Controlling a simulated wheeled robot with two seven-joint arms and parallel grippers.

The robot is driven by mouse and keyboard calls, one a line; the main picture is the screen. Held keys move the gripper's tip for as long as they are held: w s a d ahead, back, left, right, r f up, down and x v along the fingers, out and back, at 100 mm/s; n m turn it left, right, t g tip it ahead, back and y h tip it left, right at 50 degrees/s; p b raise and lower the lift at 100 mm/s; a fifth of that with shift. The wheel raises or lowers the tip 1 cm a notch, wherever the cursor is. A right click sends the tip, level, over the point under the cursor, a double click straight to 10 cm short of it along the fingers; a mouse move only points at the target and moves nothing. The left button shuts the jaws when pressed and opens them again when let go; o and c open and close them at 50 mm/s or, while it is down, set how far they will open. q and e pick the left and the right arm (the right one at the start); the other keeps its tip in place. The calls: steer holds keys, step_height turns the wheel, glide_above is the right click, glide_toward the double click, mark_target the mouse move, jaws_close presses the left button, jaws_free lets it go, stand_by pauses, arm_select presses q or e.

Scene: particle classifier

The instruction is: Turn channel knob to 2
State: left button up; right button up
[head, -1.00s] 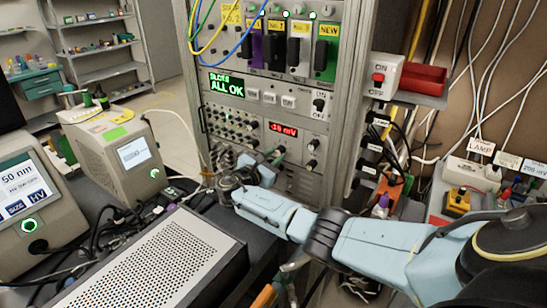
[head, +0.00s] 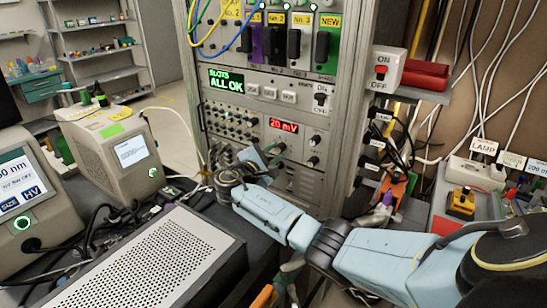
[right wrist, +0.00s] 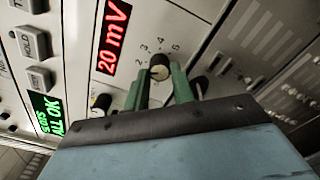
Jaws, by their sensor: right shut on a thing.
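The channel knob (right wrist: 159,72) is a small dark round knob with a pale face on the grey rack panel. Printed numbers, among them 2, 3, 4 and 5, are arranged around it. Its pointer is too small to read. My right gripper (right wrist: 166,78) has its green fingers on either side of the knob and is shut on it. In the head view my right gripper (head: 274,156) reaches the panel below the red display (head: 283,126), which reads 20 mV. The knob is largely hidden there.
Another black knob (right wrist: 101,103) sits close to the fingers in the right wrist view. A green screen (head: 227,82) reads ALL OK above. A perforated metal box (head: 150,262) and cables lie in front of the rack. An ON/OFF switch box (head: 386,72) is at its right.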

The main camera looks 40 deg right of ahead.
steer(key=shift+m, duration=0.6)
steer(key=o, duration=1)
steer(key=v, duration=1.3)
steer(key=shift+a+b, duration=0.25)
steer(key=shift+b, duration=0.05)
steer(key=shift+r, duration=0.1)
